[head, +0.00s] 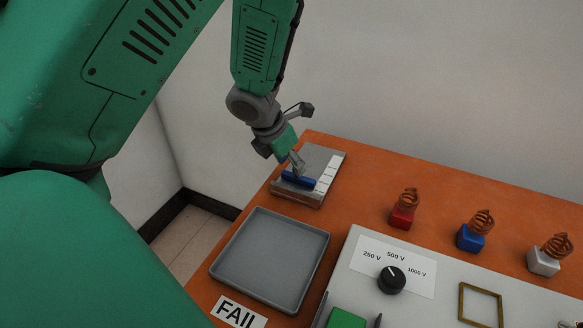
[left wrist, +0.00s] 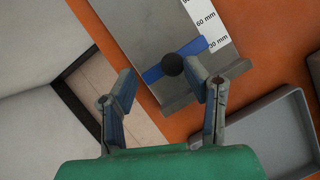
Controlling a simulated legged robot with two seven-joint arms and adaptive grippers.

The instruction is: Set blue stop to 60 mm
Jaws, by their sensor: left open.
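The blue stop (head: 299,181) is a bar lying across a grey metal fixture (head: 317,158) at the table's far left corner. In the left wrist view the blue stop (left wrist: 153,74) carries a round black knob (left wrist: 172,64). Its right end meets the white scale (left wrist: 213,32) between the 30 mm and 60 mm labels. My left gripper (head: 293,160) is over the stop, fingers pointing down. In the left wrist view my left gripper (left wrist: 160,70) is open, with the knob between its fingertips, nearer the right one. I cannot tell the height gap. My right gripper is not in view.
A grey tray (head: 270,259) with a FAIL label (head: 239,313) lies in front of the fixture. A control panel with a black dial (head: 391,280) stands right of it. Red (head: 402,217), blue (head: 470,238) and white (head: 544,261) blocks with copper coils stand behind the panel.

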